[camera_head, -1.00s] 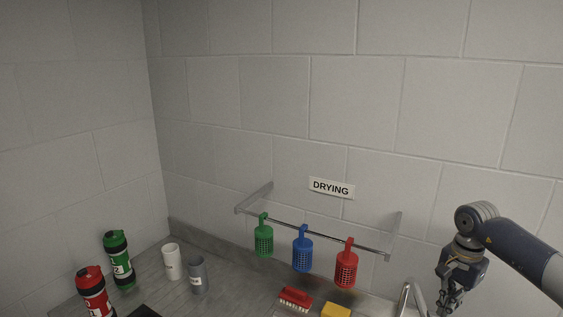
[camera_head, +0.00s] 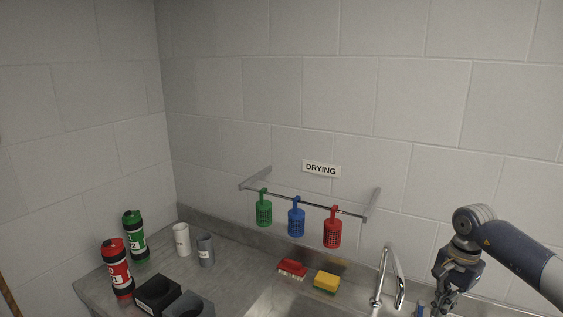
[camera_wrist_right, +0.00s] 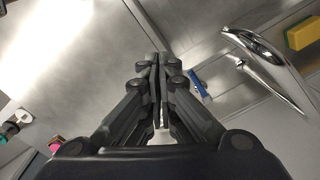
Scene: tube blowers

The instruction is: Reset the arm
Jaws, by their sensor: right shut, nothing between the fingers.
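My right arm comes in from the right in the head view. Its gripper (camera_head: 440,303) points down beside the tap, cut off by the lower edge. In the right wrist view the gripper (camera_wrist_right: 160,62) is shut, its fingers together with nothing between them, above the sink area. My left gripper does not show. Green (camera_head: 264,212), blue (camera_head: 297,220) and red (camera_head: 332,230) perforated baskets hang from the rail (camera_head: 350,211) under the DRYING sign (camera_head: 321,168), well left of my right gripper.
A chrome tap (camera_head: 389,277) stands close left of my right gripper. A red brush (camera_head: 292,268) and yellow sponge (camera_head: 327,281) lie behind the sink. Red (camera_head: 117,270) and green (camera_head: 135,238) bottles, white (camera_head: 181,240) and grey (camera_head: 205,248) cups, and black holders (camera_head: 158,293) stand left.

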